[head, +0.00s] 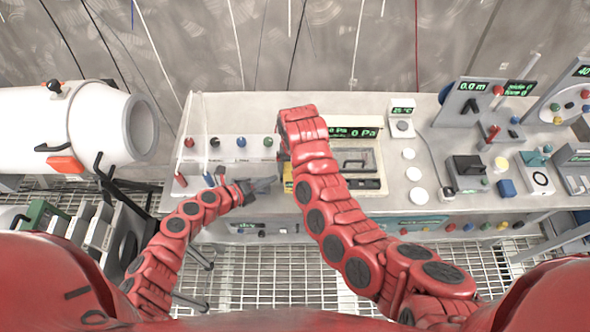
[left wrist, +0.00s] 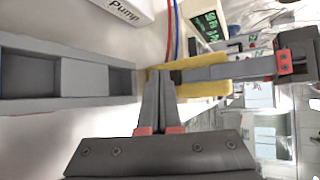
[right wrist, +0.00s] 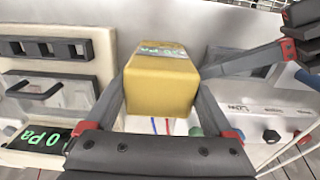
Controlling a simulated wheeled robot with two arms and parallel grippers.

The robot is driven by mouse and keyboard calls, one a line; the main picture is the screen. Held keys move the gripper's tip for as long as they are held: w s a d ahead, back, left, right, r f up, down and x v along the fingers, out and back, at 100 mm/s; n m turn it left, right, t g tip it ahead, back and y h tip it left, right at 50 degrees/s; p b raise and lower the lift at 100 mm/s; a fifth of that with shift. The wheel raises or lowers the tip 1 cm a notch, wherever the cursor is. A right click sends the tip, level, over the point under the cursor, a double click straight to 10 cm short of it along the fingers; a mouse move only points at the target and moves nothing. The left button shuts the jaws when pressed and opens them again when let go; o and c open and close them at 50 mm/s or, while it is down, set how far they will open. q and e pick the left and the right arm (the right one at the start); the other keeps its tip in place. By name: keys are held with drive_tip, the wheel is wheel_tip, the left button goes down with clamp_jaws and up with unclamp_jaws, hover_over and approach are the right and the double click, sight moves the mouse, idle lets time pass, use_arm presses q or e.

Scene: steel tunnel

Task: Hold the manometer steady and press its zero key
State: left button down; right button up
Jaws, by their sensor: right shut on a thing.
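The manometer is a yellow box (right wrist: 160,85) with a small green display on its far upper face in the right wrist view. My right gripper (right wrist: 161,88) is shut on it, one finger on each side. In the left wrist view the manometer (left wrist: 205,82) shows edge-on. My left gripper (left wrist: 159,72) is shut and empty, its fingertips at the near end of the manometer; I cannot tell whether they touch. In the head view the left gripper (head: 274,182) points right toward a sliver of yellow (head: 288,181); my right arm hides the rest. I cannot make out the zero key.
A grey block with recesses (left wrist: 62,80) lies left of the left fingers. Red and blue hoses (left wrist: 173,30) run close by. A pressure display panel (head: 355,133) stands behind my right arm.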

idle(0.4)
use_arm(q)
drive_tip(key=shift+d, duration=0.5)
drive_tip(key=shift+a, duration=0.1)
use_arm(e)
drive_tip(key=shift+a, duration=0.1)
use_arm(q)
drive_tip(key=shift+a, duration=0.4)
drive_tip(key=shift+s+a, duration=0.2)
drive_tip(key=shift+a, duration=2.85)
